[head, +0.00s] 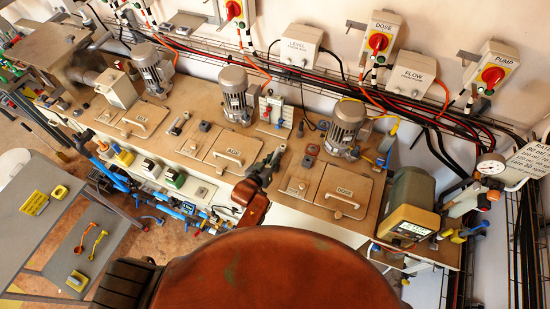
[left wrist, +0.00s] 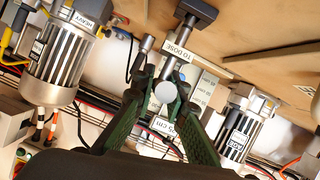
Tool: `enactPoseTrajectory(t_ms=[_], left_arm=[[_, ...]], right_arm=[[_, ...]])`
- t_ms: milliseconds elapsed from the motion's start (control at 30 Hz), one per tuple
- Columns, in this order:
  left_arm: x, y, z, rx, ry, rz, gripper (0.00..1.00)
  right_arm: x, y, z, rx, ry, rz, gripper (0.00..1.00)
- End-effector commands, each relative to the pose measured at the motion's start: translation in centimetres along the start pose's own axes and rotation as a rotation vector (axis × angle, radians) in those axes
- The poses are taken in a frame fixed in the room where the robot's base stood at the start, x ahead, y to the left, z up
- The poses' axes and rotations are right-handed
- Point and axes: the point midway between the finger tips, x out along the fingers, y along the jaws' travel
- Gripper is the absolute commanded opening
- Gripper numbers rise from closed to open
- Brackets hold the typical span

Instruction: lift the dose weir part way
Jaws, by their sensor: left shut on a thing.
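The dose weir shows in the left wrist view as a metal stem with a round pale grey end (left wrist: 164,92), beside a "TO DOSE" label. My left gripper (left wrist: 160,97) has its dark green fingers on either side of this end and is shut on it. In the head view my left gripper (head: 268,164) is at the bench between the "AGE" and "DOSE" lids and hides most of the weir. How high the weir stands is hard to tell. My right gripper is not in view.
The DOSE lid (head: 341,191) lies to the right of the gripper, and the AGE lid (head: 235,154) to its left. Motors (head: 345,127) stand behind. A gauge panel (head: 275,110) stands at the back. A grey side table (head: 45,205) is at the left.

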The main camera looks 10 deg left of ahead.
Motion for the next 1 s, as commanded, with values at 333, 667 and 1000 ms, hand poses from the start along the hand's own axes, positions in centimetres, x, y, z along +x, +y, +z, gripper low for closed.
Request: enactPoseTrajectory(t_ms=[333, 667, 1000], left_arm=[[0.1, 0.1, -0.6, 0.001, 0.015, 0.003, 0.18], [0.1, 0.1, -0.3, 0.001, 0.008, 0.002, 0.30], [-2.4, 0.0, -0.1, 0.000, 0.006, 0.000, 0.30]], right_arm=[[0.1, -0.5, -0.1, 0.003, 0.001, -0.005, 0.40], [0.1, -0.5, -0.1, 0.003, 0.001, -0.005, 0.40], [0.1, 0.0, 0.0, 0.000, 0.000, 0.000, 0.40]])
